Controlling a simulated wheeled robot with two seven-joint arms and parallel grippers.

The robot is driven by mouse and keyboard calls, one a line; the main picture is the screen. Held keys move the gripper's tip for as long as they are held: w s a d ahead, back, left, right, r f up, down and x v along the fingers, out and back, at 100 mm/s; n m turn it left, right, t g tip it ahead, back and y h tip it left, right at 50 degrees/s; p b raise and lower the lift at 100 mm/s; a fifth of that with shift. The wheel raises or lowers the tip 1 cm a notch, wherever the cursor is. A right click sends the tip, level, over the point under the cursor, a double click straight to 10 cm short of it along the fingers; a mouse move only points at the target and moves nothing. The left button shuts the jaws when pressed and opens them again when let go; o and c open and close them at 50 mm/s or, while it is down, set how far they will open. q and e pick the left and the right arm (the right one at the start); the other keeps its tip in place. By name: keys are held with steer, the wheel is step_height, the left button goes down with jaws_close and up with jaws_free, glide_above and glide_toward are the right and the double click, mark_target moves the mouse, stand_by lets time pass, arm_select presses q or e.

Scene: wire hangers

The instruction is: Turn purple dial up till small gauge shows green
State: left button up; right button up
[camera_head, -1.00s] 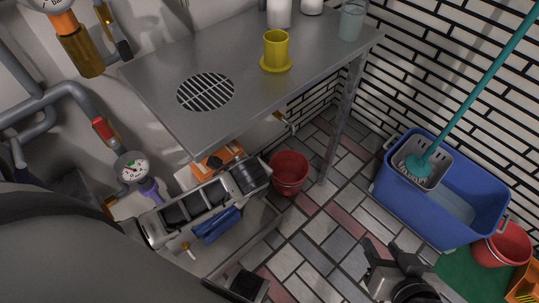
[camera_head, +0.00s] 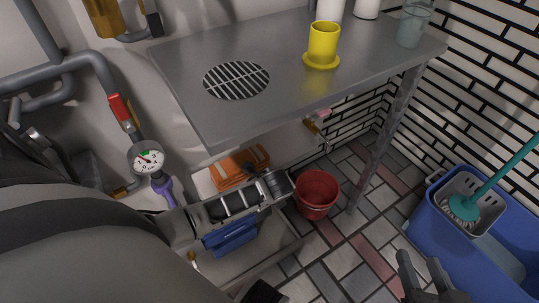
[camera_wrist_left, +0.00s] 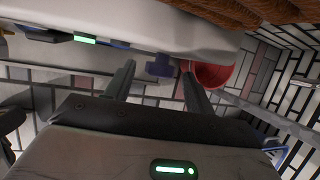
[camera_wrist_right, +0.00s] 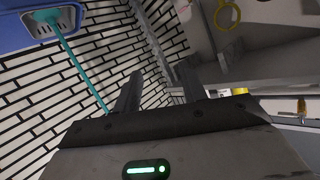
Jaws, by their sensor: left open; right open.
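The small gauge (camera_head: 146,157) is on the grey pipe at the left in the head view. Its white face has green and red marks; the needle's exact reading is too small to tell. The purple dial (camera_head: 163,188) sits just below it, partly hidden by my left arm. My right gripper (camera_head: 422,272) is open and empty at the lower right, far from the dial; its fingers also show in the right wrist view (camera_wrist_right: 158,88). My left gripper (camera_wrist_left: 158,82) is open in the left wrist view, with nothing seen held between its fingers.
A metal table (camera_head: 300,85) with a yellow cup (camera_head: 323,42) on it juts out right of the gauge. A red valve handle (camera_head: 120,108) is above the gauge. A red bucket (camera_head: 316,192) and a blue mop tub (camera_head: 450,240) stand on the tiled floor.

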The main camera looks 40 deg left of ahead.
arm_select(q)
steer(key=shift+w+a+f, duration=0.2)
steer(key=shift+f, duration=0.4)
arm_select(e)
steer(key=shift+a+r, duration=0.1)
steer(key=shift+r, duration=0.2)
arm_select(q)
steer(key=c, duration=0.9)
steer(key=shift+c, duration=0.2)
steer(key=shift+r, duration=0.1)
arm_select(e)
steer(key=shift+r, duration=0.1)
